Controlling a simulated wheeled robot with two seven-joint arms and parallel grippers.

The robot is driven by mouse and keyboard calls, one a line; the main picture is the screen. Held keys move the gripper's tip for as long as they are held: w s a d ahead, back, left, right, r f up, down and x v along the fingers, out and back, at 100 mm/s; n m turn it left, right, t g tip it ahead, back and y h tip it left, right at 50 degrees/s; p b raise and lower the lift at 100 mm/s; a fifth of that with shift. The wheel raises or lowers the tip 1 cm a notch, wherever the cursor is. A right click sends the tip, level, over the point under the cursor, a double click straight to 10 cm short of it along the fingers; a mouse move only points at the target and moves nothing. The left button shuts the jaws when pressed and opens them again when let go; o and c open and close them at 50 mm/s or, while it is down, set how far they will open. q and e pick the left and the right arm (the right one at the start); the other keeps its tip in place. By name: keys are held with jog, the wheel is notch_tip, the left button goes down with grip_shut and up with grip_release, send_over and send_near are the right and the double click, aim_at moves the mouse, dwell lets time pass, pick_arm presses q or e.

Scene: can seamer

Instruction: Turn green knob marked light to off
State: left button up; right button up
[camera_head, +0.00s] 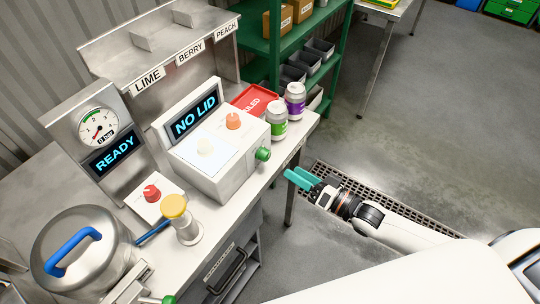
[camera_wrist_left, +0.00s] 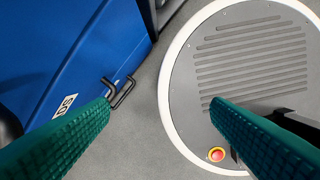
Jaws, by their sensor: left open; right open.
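A green knob (camera_head: 263,154) sticks out of the right side of the white box with the NO LID display (camera_head: 195,118). No marking on it can be read, and its setting cannot be told. A second small green part (camera_head: 168,299) shows at the bottom edge, mostly cut off. My right gripper (camera_head: 299,178) has teal fingers and is open, apart from the green knob, to its lower right and off the bench edge. My left gripper (camera_wrist_left: 160,108) is open and empty in the left wrist view, with nothing between its fingers.
On the bench (camera_head: 215,225) stand a pressure pot (camera_head: 85,262), a red knob box (camera_head: 152,193), a yellow-topped part (camera_head: 174,206), and green (camera_head: 277,122) and purple (camera_head: 295,100) labelled cans. A red tray (camera_head: 252,98) lies behind.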

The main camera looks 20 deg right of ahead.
aim_at(268, 156)
jog(key=p+x, duration=0.1)
jog(key=x, duration=0.7)
jog(key=shift+w+p, duration=0.2)
jog(key=shift+p, duration=0.2)
jog(key=shift+w+a+f, duration=0.1)
jog(key=shift+w+a, duration=0.2)
jog(key=shift+w, duration=0.3)
jog(key=shift+c, duration=0.4)
jog(key=c, duration=0.9)
